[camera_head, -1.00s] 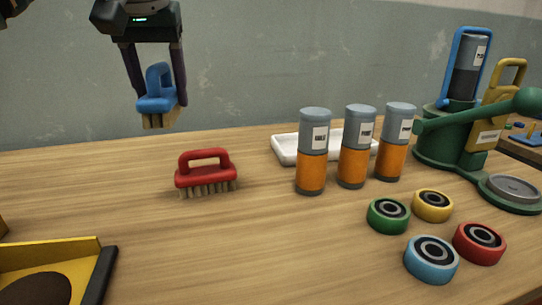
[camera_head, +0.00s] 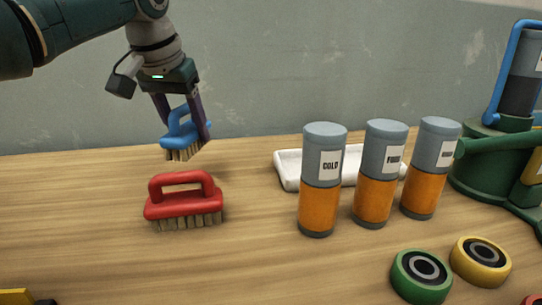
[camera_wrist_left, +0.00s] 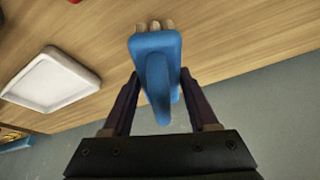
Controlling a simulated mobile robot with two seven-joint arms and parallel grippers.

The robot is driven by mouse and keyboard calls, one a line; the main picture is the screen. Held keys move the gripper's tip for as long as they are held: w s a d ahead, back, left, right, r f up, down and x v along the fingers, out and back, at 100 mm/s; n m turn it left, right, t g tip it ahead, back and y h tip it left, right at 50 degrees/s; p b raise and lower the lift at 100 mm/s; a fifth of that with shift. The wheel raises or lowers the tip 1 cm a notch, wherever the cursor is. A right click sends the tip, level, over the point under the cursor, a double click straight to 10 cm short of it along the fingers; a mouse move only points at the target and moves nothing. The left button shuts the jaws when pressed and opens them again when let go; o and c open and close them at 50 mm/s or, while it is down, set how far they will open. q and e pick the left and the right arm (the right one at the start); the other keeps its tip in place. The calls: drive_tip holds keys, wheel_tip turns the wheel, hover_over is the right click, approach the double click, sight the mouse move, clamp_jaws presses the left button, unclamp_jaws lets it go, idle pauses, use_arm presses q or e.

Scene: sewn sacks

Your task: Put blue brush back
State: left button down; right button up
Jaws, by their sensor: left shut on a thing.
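The blue brush (camera_head: 186,139) has a blue handle and pale bristles that point down. My left gripper (camera_head: 186,124) is shut on it, with one finger on each side. In the head view it shows behind and above the red brush, near the back of the table. In the left wrist view the blue brush (camera_wrist_left: 155,60) sits between the two dark fingers, bristles away from the wrist. Whether the bristles touch the table is hard to tell. My right gripper is not in view.
A red brush (camera_head: 184,203) stands on the wooden table in front of the blue one. A white tray (camera_head: 288,170) lies behind several grey and orange canisters (camera_head: 321,205). Green (camera_head: 421,277) and yellow (camera_head: 480,262) rings lie at the front right.

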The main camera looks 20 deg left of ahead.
sight(173, 111)
use_arm(q)
drive_tip(key=shift+f+b, duration=0.6)
drive_tip(key=shift+f, duration=2.35)
drive_tip(key=shift+f, duration=0.15)
drive_tip(key=shift+c, duration=0.9)
unclamp_jaws()
drive_tip(key=shift+r+p, duration=0.4)
drive_tip(key=shift+r, duration=0.3)
drive_tip(key=p+v, duration=0.3)
drive_tip(key=v, duration=0.7)
drive_tip(key=shift+s, duration=0.1)
drive_tip(key=shift+s+r, duration=0.25)
drive_tip(key=shift+r, duration=0.2)
